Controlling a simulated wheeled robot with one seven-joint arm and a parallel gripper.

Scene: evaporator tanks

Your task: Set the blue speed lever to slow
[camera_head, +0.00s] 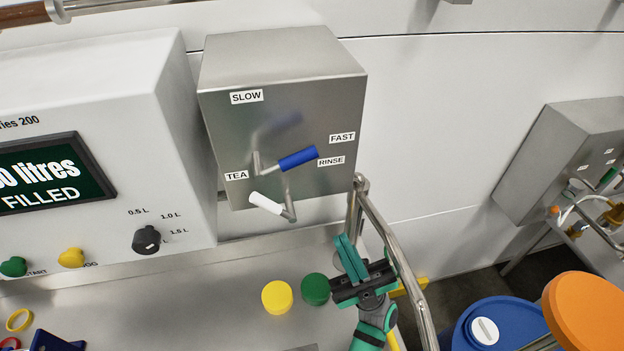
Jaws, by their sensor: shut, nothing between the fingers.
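The blue speed lever (298,158) sticks out from the front of a steel box (285,75). Its blue grip points right and slightly up, between the FAST (342,137) and RINSE labels. The SLOW label (247,97) is at the upper left of the box front. A white lever (266,203) below points left, under the TEA label (237,175). My gripper (349,258) is shut and empty, below and to the right of the blue lever and apart from it.
A bent steel rail (392,240) stands just right of my gripper. A yellow disc (277,297) and a green disc (315,289) are on the steel surface to its left. A white control unit (95,120) with a screen fills the left. Blue and orange containers (590,310) stand lower right.

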